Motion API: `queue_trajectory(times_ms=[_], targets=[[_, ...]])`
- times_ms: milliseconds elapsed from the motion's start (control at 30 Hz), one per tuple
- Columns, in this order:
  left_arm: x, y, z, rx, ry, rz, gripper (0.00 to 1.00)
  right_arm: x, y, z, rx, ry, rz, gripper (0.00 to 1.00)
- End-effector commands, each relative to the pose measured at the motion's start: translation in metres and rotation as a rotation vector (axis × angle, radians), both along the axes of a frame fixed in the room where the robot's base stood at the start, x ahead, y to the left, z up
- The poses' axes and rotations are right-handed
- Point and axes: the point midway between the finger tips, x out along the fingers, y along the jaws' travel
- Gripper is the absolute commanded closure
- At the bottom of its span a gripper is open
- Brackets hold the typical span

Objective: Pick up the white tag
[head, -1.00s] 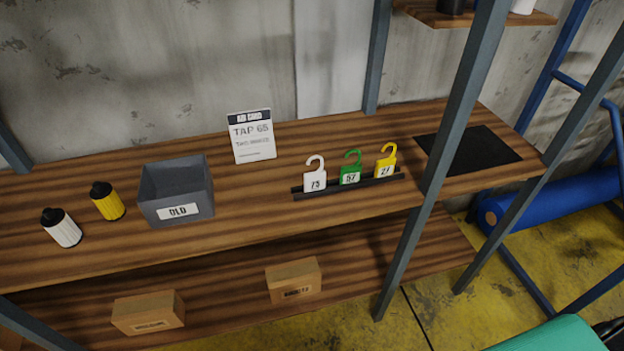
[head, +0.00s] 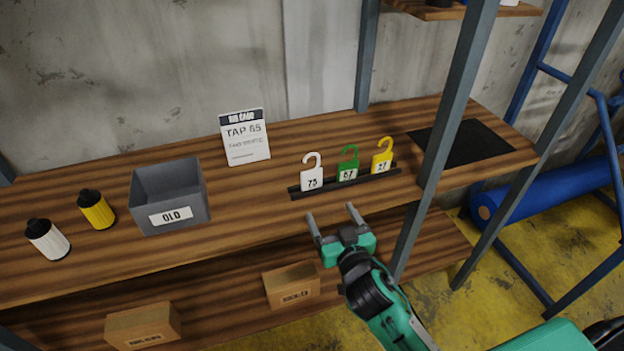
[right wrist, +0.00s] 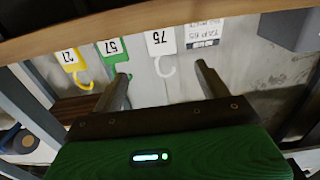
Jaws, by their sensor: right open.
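The white tag (head: 312,176), marked 75 with a hook on top, stands upright in a dark rack (head: 345,182) on the wooden shelf. To its right in the head view are a green tag (head: 348,168) and a yellow tag (head: 382,160). My right gripper (head: 334,214) is open and empty, in front of the shelf edge and below the tags. The right wrist view shows the white tag (right wrist: 160,43) upside down, beyond and between my open fingers (right wrist: 163,82). The left gripper is not in view.
A grey bin (head: 168,198) labelled OLD, a yellow bottle (head: 96,209) and a white bottle (head: 47,239) stand left on the shelf. A sign (head: 245,137) stands behind. A grey upright post (head: 441,140) rises right of the tags. Boxes lie on the lower shelf.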

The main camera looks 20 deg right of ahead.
Motion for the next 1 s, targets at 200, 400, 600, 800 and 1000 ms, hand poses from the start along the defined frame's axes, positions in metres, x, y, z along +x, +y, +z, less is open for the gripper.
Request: queue_trajectory(times_ms=[200,400,600,800,1000], targets=[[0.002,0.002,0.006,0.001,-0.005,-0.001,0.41,0.027,0.003,0.004,-0.004,-0.015,0.010,0.24],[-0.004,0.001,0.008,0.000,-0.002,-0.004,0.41,0.061,0.004,0.004,-0.005,-0.013,0.010,0.24],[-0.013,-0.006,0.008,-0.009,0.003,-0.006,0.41,0.083,0.005,0.002,-0.003,-0.011,0.010,0.24],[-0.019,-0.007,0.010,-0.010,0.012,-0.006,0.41,0.093,0.005,0.003,-0.003,-0.011,0.010,0.24],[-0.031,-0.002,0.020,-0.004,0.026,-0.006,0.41,0.120,0.004,0.008,-0.006,-0.011,0.010,0.24]])
